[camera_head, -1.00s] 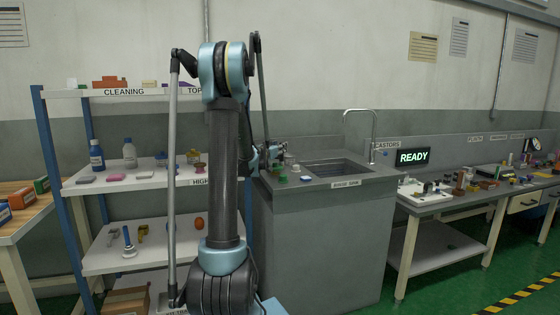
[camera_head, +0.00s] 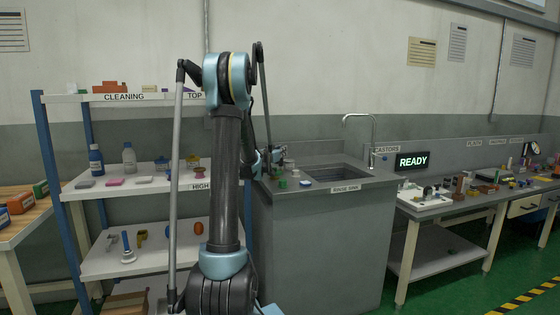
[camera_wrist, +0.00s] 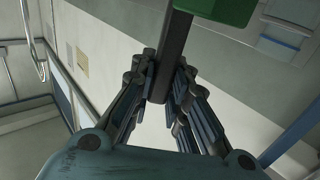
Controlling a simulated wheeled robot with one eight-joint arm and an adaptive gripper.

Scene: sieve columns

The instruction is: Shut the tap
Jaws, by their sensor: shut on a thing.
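The tap (camera_head: 372,140) is a thin, pale gooseneck pipe at the back right of the grey rinse sink (camera_head: 325,212). Its curved spout also shows at the upper left of the wrist view (camera_wrist: 38,48). I cannot make out its handle or whether water runs. My gripper (camera_head: 280,154) is above the counter left of the basin, well apart from the tap and partly hidden by my arm. In the wrist view the fingers (camera_wrist: 163,92) are shut on a dark bar (camera_wrist: 172,50) with a green block (camera_wrist: 220,8) at its far end, cut off by the frame.
A loaded shelf rack (camera_head: 130,190) is at left. A workbench (camera_head: 440,205) with a lit READY sign (camera_head: 412,160) is at right.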

